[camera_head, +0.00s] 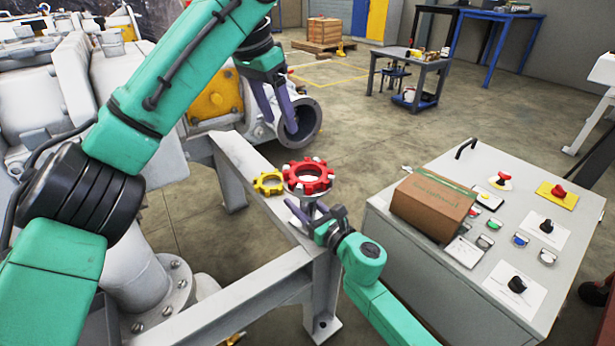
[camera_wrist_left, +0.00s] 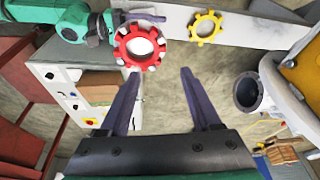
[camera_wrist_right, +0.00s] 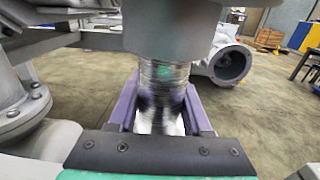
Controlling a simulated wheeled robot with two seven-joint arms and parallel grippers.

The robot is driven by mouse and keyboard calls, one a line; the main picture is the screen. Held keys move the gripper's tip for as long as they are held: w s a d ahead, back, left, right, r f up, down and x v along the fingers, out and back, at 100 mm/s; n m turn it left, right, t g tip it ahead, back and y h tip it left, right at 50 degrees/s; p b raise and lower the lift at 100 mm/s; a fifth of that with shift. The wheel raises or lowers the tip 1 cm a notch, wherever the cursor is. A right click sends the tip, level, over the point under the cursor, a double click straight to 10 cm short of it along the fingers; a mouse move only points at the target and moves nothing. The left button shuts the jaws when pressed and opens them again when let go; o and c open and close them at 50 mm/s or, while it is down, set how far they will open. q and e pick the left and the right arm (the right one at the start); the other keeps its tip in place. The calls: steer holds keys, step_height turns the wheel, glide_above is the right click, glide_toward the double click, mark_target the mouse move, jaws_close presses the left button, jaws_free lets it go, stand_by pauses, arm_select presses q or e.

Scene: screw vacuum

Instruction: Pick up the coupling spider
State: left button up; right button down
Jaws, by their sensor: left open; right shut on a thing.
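A yellow toothed ring (camera_head: 268,182) lies flat on the white beam, and it also shows in the left wrist view (camera_wrist_left: 206,27). A red toothed ring (camera_head: 307,176) with pale lugs between its teeth sits beside it, atop a metal hub, and also shows in the left wrist view (camera_wrist_left: 140,45). Both look like coupling spiders. My left gripper (camera_head: 276,122) is open and empty above and beyond the rings; its fingers (camera_wrist_left: 160,75) point toward the red ring's side. My right gripper (camera_head: 318,218) is shut on the metal shaft (camera_wrist_right: 163,90) below the hub.
The white beam (camera_head: 285,225) runs under the yellow ring. A control cabinet (camera_head: 400,225) with a cardboard box (camera_head: 433,205), knobs and buttons stands at right. A large grey pump body with an open flange (camera_head: 303,122) is behind my left gripper. Open floor lies beyond.

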mark_target(294, 163)
arm_select(q)
steer(key=x, duration=1.2)
steer(key=shift+a, duration=0.15)
steer(key=shift+r, duration=0.15)
jaws_close()
